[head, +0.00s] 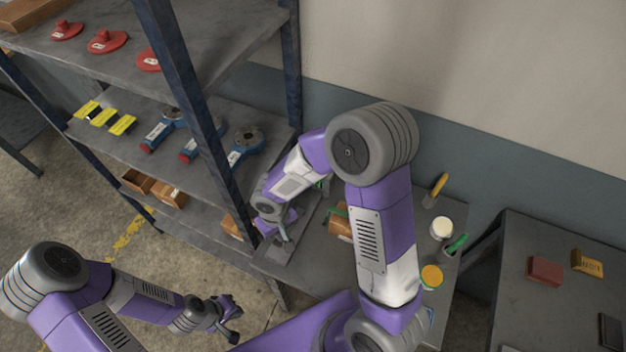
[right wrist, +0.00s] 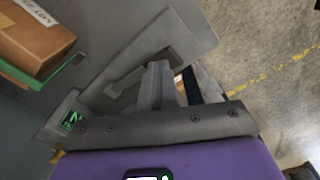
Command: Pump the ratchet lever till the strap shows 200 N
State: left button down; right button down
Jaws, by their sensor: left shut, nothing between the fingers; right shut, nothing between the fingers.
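My right gripper (head: 283,236) is shut and empty, low over a grey plate on the bench beside the shelf. In the right wrist view its closed fingers (right wrist: 160,84) overlap a grey bar, likely the ratchet lever (right wrist: 138,75), above the flat plate (right wrist: 190,38). I cannot tell whether they touch it. A small green-lit display (right wrist: 72,121) sits at the plate's left end; its number is not readable. The green strap (right wrist: 40,82) runs along a brown box (right wrist: 32,38), which my right arm partly hides in the head view (head: 340,226). My left gripper (head: 232,322) is shut and empty, away from the bench.
A shelf rack (head: 200,110) with red, yellow and blue items stands left of the bench. A yellow-handled tool (head: 437,188), a white-topped container (head: 441,228) and an orange-and-green round item (head: 431,277) sit right of my arm. Another table (head: 565,300) stands at right.

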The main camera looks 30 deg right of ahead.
notch_tip(320, 180, up, 8)
jog(key=p, duration=0.5)
jog(key=shift+w+d, duration=0.15)
jog(key=shift+d, duration=0.05)
dwell(1.1)
